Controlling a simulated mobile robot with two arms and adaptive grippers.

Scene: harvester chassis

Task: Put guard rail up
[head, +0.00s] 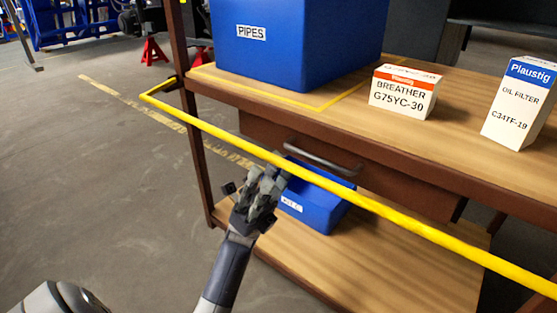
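The guard rail is a long thin yellow bar (350,196) that runs in front of the workbench. It slopes in the picture from a bent end at the upper left, by the bench's dark post, to the right edge. My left gripper (271,177) is at the lower edge of the rail near its middle, with its fingertips up against or just below it. I cannot tell whether the fingers are closed around the rail. My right gripper is out of view.
The wooden workbench (460,145) carries a blue PIPES bin (290,45), a breather box (404,92) and an oil filter box (520,103). A drawer with a dark handle (322,160) and a lower shelf with a blue bin (313,205) lie behind the rail. The floor at left is clear.

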